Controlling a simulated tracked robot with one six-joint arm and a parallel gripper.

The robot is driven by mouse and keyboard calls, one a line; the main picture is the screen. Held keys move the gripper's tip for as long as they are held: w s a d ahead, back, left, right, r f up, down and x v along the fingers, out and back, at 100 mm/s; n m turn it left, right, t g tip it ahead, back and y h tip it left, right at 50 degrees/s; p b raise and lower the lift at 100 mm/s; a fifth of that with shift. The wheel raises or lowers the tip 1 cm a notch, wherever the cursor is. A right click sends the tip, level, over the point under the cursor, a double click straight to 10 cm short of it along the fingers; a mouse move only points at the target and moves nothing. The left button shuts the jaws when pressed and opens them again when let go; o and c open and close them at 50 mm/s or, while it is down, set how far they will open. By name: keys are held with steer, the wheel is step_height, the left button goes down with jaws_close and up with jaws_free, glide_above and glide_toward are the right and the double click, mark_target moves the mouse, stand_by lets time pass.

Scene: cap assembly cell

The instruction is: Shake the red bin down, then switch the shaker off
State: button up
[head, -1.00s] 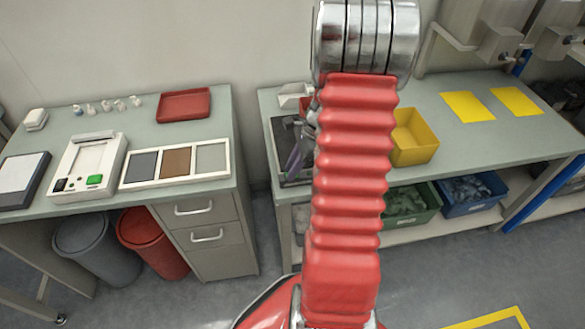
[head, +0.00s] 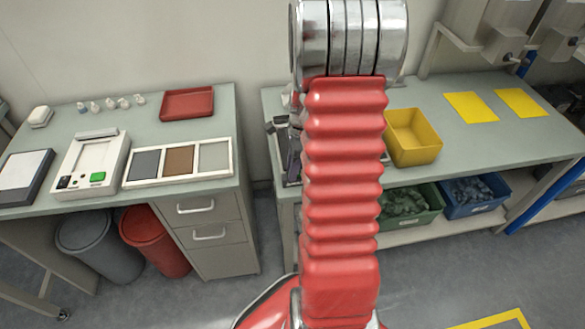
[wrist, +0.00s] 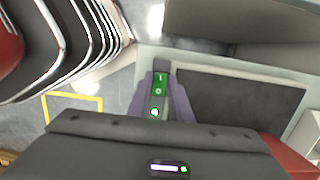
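In the wrist view, a flat dark panel in a pale frame, likely the shaker (wrist: 240,98), lies beyond my gripper. A green switch (wrist: 159,84) with white marks and a lit spot shows on its left side. My gripper's (wrist: 160,84) two purple-grey fingers stand apart, with the switch visible between them; I cannot tell whether they touch it. A red surface (wrist: 287,152) shows at the lower right, partly hidden by the gripper body; it may be the red bin. In the head view, my arm hides most of the shaker and gripper.
A yellow bin (head: 412,138) stands right of my arm on the bench, beside yellow mats (head: 471,107). Green (head: 412,204) and blue (head: 474,194) bins sit below. The left bench holds a red tray (head: 187,104), a device with a green button (head: 92,160) and a three-part tray (head: 180,161).

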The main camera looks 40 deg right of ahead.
steer(key=o, duration=0.4)
steer(key=shift+o, duration=0.2)
step_height(320, 180, up, 14)
steer(key=s+d, duration=0.1)
steer(key=shift+d+f, duration=0.2)
steer(key=shift+d, duration=0.05)
stand_by(0.8)
